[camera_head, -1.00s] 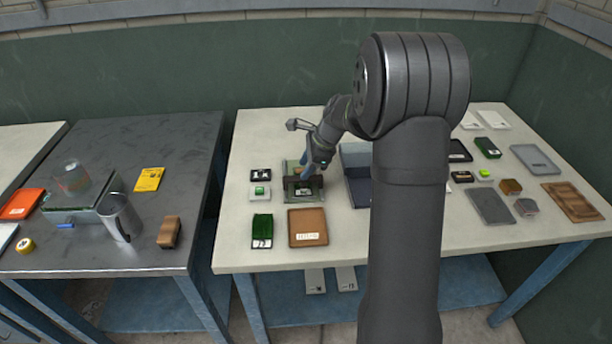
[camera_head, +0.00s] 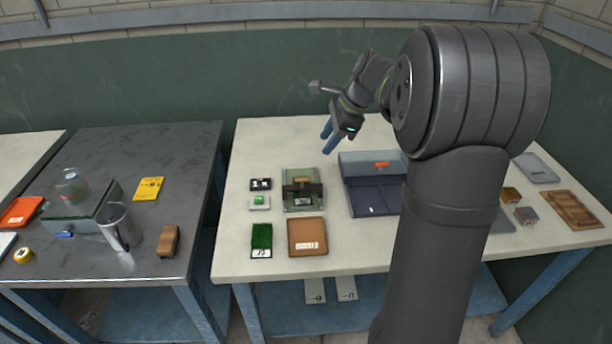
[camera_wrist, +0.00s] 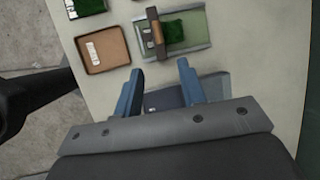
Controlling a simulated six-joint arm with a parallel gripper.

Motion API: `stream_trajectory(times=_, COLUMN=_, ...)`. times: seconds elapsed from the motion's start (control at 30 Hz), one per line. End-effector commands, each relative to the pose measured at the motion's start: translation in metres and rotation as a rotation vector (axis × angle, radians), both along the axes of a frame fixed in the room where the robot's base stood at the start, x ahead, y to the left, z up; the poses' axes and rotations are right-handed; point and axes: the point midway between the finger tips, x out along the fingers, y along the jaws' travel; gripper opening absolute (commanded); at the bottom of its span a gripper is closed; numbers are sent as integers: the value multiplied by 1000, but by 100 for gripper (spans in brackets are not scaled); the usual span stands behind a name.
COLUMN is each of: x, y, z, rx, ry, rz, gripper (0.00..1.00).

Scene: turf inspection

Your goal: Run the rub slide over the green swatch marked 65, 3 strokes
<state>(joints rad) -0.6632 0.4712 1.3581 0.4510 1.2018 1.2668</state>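The rub slide (camera_head: 303,190), a dark bridge with a wooden grip, stands across a pale green bed (camera_head: 302,207) on the white table. In the wrist view the slide (camera_wrist: 156,30) stands beside a dark green swatch (camera_wrist: 174,30) lying on the bed; no number on that swatch is readable. Another green swatch (camera_head: 261,236) with a white label lies at the front left; I cannot read its number for sure. My gripper (camera_head: 328,138) is raised above the table, behind and right of the slide. In the wrist view my gripper's blue fingers (camera_wrist: 158,88) are apart and empty.
A blue-grey open case (camera_head: 358,168) with an orange piece stands right of the bed. A brown tray (camera_head: 307,237) lies in front of it. Two small sample blocks (camera_head: 260,185) (camera_head: 259,203) are at its left. My arm hides part of the table's right side.

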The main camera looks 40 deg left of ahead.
Motion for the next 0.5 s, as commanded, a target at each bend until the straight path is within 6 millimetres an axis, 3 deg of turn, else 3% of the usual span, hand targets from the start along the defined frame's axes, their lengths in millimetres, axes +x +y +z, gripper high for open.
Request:
stream_trajectory(times=0.07, x=2, y=-10, z=19, rx=-2, ry=-3, rz=-2, gripper=37)
stream_trajectory(times=0.17, x=1, y=-13, z=22, rx=-6, ry=-1, rz=0, gripper=37)
stream_trajectory(times=0.33, x=-2, y=-4, z=2, rx=-7, ry=1, rz=1, gripper=37)
stream_trajectory(times=0.5, x=-8, y=10, z=-32, rx=-8, ry=4, rz=1, gripper=37)
